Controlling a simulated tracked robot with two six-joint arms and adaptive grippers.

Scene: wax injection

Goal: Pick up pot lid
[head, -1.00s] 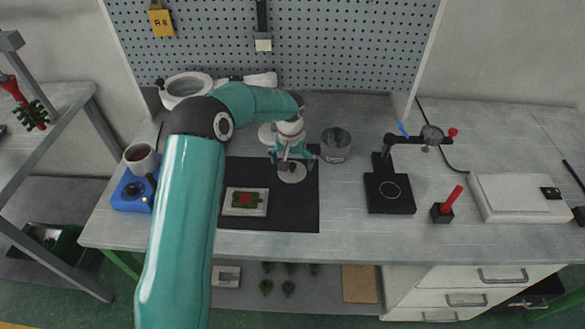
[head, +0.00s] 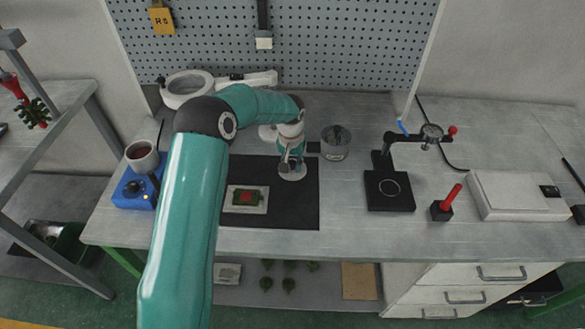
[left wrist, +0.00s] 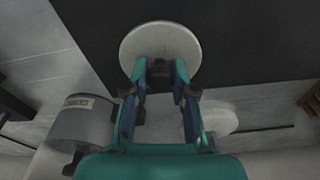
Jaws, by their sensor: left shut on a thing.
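The pot lid (head: 293,174) is a round, flat, light grey disc. It lies at the upper right of the black mat, partly hidden under my left gripper (head: 291,160). In the left wrist view, the lid (left wrist: 158,38) fills the upper middle, with a dark knob between the two fingers. My left gripper (left wrist: 160,80) is shut on the lid's knob from above. I see no clear gap under the lid. My right gripper is in neither view.
The black mat (head: 265,221) also carries a mould plate (head: 244,210). A grey metal pot (head: 336,145) stands right of the lid. A blue heater (head: 130,195) with a dark-filled pot (head: 141,156) is at left. A black stand (head: 390,195) is at right. The front of the bench is clear.

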